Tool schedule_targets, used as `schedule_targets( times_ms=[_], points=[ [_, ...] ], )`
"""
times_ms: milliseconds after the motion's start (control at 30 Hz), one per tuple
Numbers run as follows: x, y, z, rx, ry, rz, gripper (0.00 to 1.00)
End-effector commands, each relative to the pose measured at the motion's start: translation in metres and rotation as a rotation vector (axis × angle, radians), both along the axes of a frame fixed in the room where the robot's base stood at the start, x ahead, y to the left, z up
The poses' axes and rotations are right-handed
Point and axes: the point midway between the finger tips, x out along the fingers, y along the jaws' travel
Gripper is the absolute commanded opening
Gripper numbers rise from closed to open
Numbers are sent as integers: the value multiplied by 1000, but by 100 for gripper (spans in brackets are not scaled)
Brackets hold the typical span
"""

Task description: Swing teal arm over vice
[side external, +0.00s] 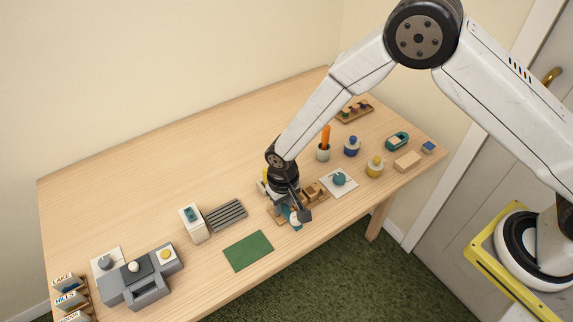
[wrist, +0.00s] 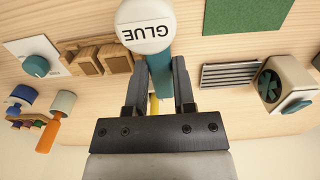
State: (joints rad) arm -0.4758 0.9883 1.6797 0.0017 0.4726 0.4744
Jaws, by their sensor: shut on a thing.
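My gripper (side external: 288,207) is low over the front middle of the table, pointing down. In the wrist view its two dark fingers (wrist: 160,88) stand on either side of the teal arm (wrist: 160,72) and are shut on it. A round white head marked GLUE (wrist: 144,27) is at the arm's end; it also shows at the front of the gripper in the side view (side external: 296,225). The wooden block piece (wrist: 89,62), which looks like the vice, is beside the arm; in the side view (side external: 313,191) it is just right of my gripper. The arm's pivot is hidden.
A green mat (side external: 248,250) and a grey slatted rack (side external: 226,215) lie left of my gripper. A white pad with a teal knob (side external: 339,180) lies to the right.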

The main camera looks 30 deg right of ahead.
Motion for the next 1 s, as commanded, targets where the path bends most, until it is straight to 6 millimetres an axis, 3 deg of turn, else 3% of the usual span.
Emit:
schedule_targets(
  times_ms=[1000],
  points=[
    [0,-1,0,0,1,26,0]
  ],
)
